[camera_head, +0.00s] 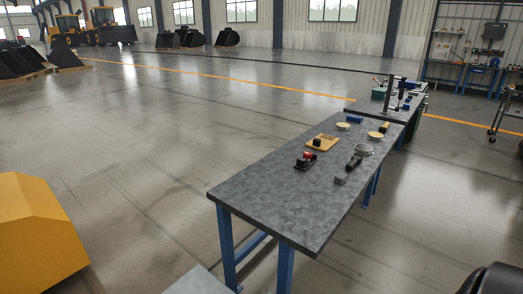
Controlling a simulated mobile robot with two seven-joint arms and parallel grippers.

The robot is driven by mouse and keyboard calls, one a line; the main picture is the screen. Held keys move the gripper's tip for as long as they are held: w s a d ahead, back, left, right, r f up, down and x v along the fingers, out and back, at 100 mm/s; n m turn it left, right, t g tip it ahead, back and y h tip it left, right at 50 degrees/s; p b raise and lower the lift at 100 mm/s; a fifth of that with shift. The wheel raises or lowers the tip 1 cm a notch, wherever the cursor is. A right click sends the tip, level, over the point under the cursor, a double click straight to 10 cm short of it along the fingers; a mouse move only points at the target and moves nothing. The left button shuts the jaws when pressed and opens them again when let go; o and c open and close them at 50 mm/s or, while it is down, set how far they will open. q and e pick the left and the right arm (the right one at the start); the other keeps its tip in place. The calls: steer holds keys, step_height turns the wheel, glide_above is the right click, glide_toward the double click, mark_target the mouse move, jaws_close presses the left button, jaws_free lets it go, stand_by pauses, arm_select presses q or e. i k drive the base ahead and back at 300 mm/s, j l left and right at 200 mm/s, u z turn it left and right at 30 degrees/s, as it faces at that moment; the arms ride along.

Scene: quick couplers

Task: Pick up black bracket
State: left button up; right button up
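A long workbench (262,205) with a dark grey top and blue legs stands right of the middle. On it lies a small black bracket-like piece with a red part (306,160); it may be the black bracket, but it is too small to be sure. A small black block (317,142) sits on a tan wooden board (323,146) just behind it. Neither gripper can be made out in this view. A dark rounded shape (492,281) at the lower right corner is cut off by the frame.
A dark handled tool (354,162), a grey ring-shaped part (364,149) and round tan discs (377,136) lie farther back on the bench. The bench's near end is bare. A yellow body (38,235) fills the lower left. Open floor lies left of the bench.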

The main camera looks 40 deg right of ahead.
mark_target(303, 165)
steer(key=i+l, duration=0.1)
steer(key=l, duration=0.6)
steer(key=i+l+u, duration=0.15)
steer(key=l, duration=1.2)
